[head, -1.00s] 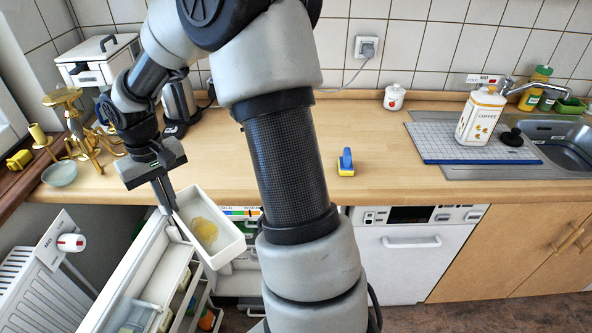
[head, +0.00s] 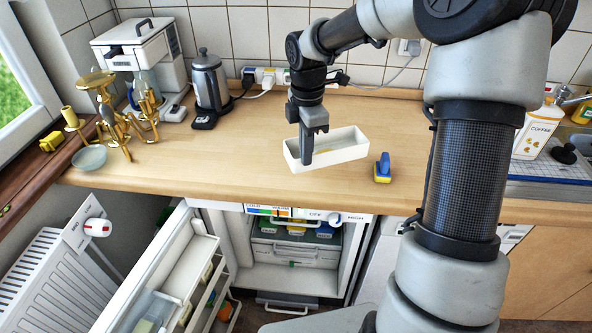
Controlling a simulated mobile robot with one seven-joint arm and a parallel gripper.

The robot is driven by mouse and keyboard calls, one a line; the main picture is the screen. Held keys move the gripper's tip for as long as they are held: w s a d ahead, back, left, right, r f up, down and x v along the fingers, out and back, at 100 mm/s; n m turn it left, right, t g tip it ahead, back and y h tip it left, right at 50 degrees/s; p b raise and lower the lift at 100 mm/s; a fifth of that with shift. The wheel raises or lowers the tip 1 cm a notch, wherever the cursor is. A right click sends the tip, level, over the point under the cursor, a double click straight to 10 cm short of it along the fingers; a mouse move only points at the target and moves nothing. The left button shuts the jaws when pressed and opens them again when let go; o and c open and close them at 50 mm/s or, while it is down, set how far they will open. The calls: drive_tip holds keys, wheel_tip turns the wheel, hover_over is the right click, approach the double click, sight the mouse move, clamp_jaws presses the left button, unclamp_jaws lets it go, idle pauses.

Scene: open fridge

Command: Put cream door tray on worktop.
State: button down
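The cream door tray (head: 345,155) is a long, shallow, open box, level over the worktop (head: 235,160), left of the blue-and-yellow sponge. It looks to be resting on the wood or just above it; I cannot tell which. A little yellow shows inside it. My gripper (head: 306,158) points down at the tray's near wall, towards its left end, with its fingers shut on that wall. The fingers hide a small part of the wall.
The blue-and-yellow sponge (head: 383,168) stands just right of the tray. A kettle (head: 208,85) and brass candlesticks (head: 125,115) are to the left. The fridge door (head: 165,270) stands open below the worktop. Bare wood lies between kettle and tray.

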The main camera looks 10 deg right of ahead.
drive_tip(key=n, duration=0.4)
drive_tip(key=r+n, duration=0.1)
drive_tip(key=n, duration=0.1)
drive_tip(key=shift+w+d, duration=0.15)
drive_tip(key=shift+w, duration=0.25)
drive_tip(key=n, duration=0.6)
drive_tip(key=shift+w+d+r+n, duration=0.2)
drive_tip(key=shift+w+r+n, duration=0.1)
drive_tip(key=shift+w+r, duration=0.05)
drive_tip(key=shift+f, duration=0.2)
wheel_tip(320, 180, down, 10)
drive_tip(key=shift+r+b, duration=0.25)
drive_tip(key=shift+b, duration=0.35)
drive_tip(key=c, duration=2)
unclamp_jaws()
drive_tip(key=shift+f, duration=0.15)
